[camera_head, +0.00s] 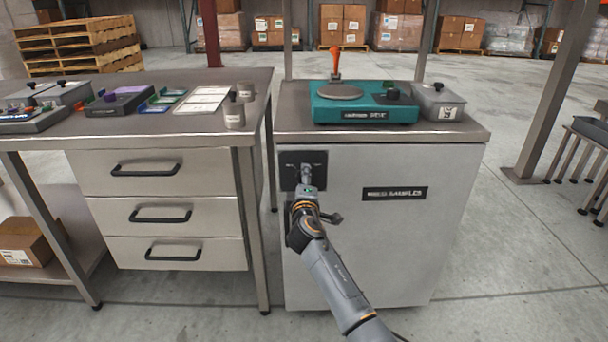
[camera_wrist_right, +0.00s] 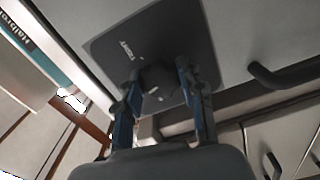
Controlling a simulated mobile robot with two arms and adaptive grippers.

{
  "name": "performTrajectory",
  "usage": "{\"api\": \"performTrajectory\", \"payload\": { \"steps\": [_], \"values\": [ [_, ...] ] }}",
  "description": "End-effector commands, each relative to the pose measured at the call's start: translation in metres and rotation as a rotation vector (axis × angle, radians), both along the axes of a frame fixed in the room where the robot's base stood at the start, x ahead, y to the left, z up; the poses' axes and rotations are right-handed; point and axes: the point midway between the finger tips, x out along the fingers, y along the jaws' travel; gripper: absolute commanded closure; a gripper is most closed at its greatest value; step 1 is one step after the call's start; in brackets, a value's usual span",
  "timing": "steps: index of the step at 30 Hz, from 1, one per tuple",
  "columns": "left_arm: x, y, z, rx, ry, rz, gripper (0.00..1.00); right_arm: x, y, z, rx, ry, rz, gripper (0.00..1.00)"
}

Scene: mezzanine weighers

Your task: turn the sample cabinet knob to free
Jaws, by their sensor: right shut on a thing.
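The sample cabinet (camera_head: 390,250) is a light grey box with a dark label on its front. A dark square plate (camera_head: 290,160) sits at the front's upper left. In the right wrist view the same plate (camera_wrist_right: 115,48) carries a round dark knob (camera_wrist_right: 158,76) with a pale mark. The plate's lettering is too blurred to read. My right gripper (camera_head: 306,176) reaches the plate from the front. Its two fingers (camera_wrist_right: 159,88) are shut on the knob, one on each side, partly hiding it. My left gripper is out of view.
A dark handle (camera_head: 331,219) projects from the cabinet below the plate. A teal scale (camera_head: 365,110) and grey box (camera_head: 437,103) stand on the cabinet top. A workbench with drawers (camera_head: 155,212) stands close at left.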

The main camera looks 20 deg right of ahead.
Motion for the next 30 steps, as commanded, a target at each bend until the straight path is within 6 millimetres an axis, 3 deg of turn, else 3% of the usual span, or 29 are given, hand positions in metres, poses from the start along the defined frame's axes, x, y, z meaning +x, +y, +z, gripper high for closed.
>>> {"api": "performTrajectory", "payload": {
  "steps": [7, 18, 30],
  "values": [
    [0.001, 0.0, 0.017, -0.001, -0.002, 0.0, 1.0, 0.0, 0.0, 0.003, -0.229, 0.067, 0.0, 0.93],
    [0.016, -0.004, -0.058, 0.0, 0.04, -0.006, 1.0, 0.0, 0.0, 0.003, -0.534, 0.154, 0.001, 0.93],
    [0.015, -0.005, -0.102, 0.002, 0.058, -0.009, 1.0, 0.0, 0.0, 0.002, -0.716, 0.207, 0.0, 0.93]
  ]
}}
